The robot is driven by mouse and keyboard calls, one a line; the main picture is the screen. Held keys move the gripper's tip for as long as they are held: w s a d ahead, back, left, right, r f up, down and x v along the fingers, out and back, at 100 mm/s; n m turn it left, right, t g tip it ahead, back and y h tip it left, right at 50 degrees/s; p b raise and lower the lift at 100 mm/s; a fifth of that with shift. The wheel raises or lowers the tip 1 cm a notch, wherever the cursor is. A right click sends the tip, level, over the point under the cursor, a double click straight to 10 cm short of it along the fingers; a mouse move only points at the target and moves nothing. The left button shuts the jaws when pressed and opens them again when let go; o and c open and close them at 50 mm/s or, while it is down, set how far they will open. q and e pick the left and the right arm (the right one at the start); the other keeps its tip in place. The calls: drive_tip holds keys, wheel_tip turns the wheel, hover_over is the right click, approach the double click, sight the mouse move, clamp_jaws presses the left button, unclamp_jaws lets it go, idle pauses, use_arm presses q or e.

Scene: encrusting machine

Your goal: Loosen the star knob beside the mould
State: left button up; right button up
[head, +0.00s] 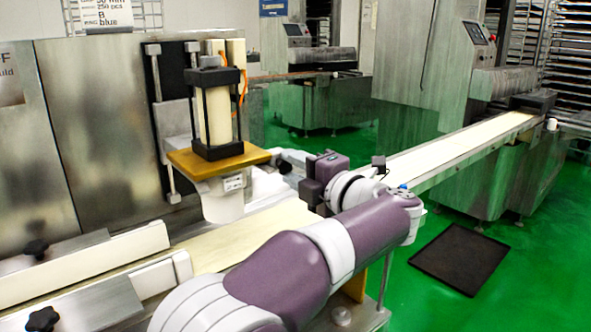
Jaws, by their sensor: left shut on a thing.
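The mould (222,204) is a pale block under a brass-coloured plate (216,158) on the front of the machine. My left gripper (284,164) is just to the right of the mould, its jaws pointing left toward it. It is shut on the star knob beside the mould. The knob itself is hidden by the gripper, so its turn and looseness cannot be seen. My right gripper is not in view.
A pale conveyor belt (245,238) runs below the mould, with guide rails (85,262) and two other black star knobs, one at the left (37,248) and one nearer (42,320). A second conveyor (470,140) stands behind. A black mat (459,258) lies on the green floor.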

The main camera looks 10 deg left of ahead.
use_arm(q)
drive_tip(key=o, duration=1)
drive_tip(key=shift+o, duration=0.2)
drive_tip(key=shift+d, duration=0.1)
drive_tip(key=p+v, duration=0.2)
drive_tip(key=v, duration=1)
drive_tip(key=shift+s+d+p, duration=0.2)
drive_tip(key=shift+s+p, duration=0.05)
drive_tip(key=shift+p, duration=0.15)
drive_tip(key=shift+f, duration=0.1)
